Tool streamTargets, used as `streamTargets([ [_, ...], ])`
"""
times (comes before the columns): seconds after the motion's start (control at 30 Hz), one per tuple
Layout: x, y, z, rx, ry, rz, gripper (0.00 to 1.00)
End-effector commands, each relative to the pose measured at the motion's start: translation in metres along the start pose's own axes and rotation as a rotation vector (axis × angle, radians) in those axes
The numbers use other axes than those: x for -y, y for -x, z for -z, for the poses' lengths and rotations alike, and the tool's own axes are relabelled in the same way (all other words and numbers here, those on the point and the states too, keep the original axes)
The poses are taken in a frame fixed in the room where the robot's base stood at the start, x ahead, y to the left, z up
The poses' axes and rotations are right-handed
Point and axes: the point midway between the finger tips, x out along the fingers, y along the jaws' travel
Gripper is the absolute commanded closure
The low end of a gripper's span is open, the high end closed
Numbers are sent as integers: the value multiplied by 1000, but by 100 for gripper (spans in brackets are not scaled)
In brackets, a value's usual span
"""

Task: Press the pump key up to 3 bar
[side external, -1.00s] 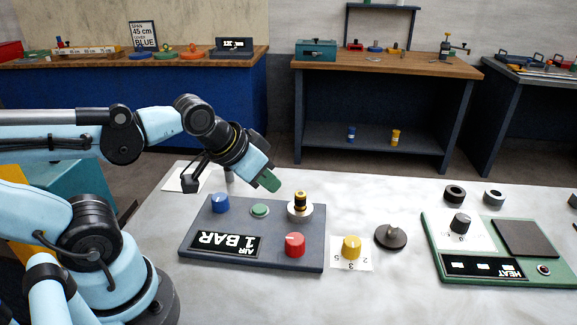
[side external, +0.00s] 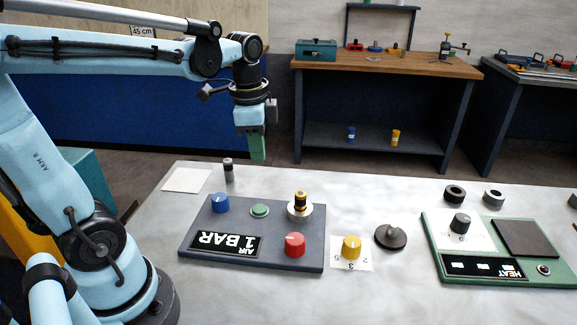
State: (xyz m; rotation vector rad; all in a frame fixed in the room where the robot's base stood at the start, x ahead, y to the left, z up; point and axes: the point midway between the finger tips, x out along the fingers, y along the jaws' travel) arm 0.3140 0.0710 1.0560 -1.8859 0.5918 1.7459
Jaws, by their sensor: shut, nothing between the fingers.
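The grey air panel (side external: 270,258) lies on the pale table. Its display (side external: 227,243) reads "AIR 1 BAR", upside down in the picture. A round green key (side external: 260,210) is near the panel's back edge, between a blue knob (side external: 220,203) and a round metal fitting (side external: 300,211) with a black and yellow part standing in it. A red knob (side external: 294,245) is at the front right. My gripper (side external: 258,157) points down, shut and empty, in the air above the green key's place in the picture. It touches nothing. No label marks which control is the pump key.
A yellow knob (side external: 351,247) on a numbered card and a dark disc (side external: 390,236) are right of the panel. A green heat panel (side external: 460,272) is farther right. A small grey cylinder (side external: 228,171) stands behind the air panel, beside a white card (side external: 187,180).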

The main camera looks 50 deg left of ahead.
Motion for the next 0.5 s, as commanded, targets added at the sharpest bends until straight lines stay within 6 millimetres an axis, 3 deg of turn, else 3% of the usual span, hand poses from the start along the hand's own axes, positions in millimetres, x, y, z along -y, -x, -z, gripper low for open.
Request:
streamTargets([
  [0.2,11,1,-5,46,-99,-63,100],
  [0.5,12,1,-6,51,-114,-71,100],
])
